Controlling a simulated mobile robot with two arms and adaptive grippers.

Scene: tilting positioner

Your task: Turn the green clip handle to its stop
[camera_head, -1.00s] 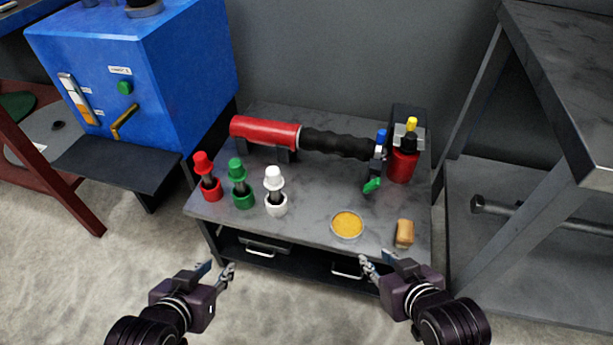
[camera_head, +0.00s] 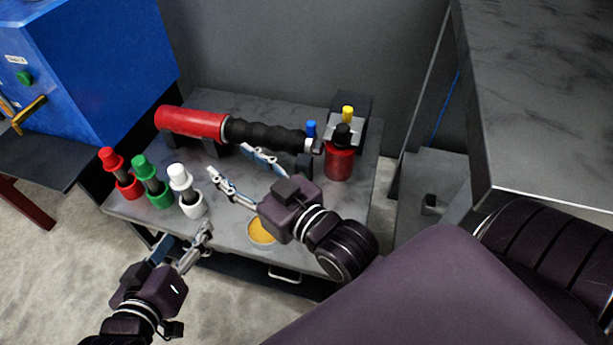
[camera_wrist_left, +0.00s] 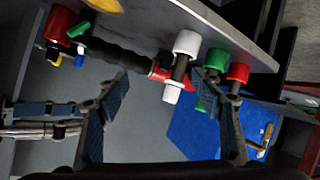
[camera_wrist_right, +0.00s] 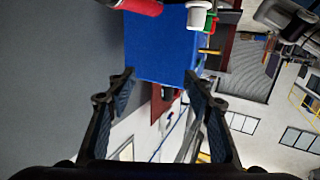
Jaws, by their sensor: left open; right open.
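The green clip handle (camera_wrist_left: 79,29) shows at the upper left of the left wrist view, near the far end of the black ribbed grip. In the head view it is hidden, apparently behind my right gripper. The tool with a red barrel (camera_head: 190,124) and black grip (camera_head: 260,133) lies along the back of the grey table. My right gripper (camera_head: 229,161) is open and empty over the table, in front of the black grip and pointing left. My left gripper (camera_head: 185,240) is open and empty at the table's front edge, near the white spool.
Red (camera_head: 123,174), green (camera_head: 152,181) and white (camera_head: 186,189) spools stand at the table's left. A red canister (camera_head: 340,162) stands at the right end. A yellow-filled dish (camera_head: 261,231) is partly behind my right gripper. A blue cabinet (camera_head: 100,65) and grey bench (camera_head: 550,100) flank the table.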

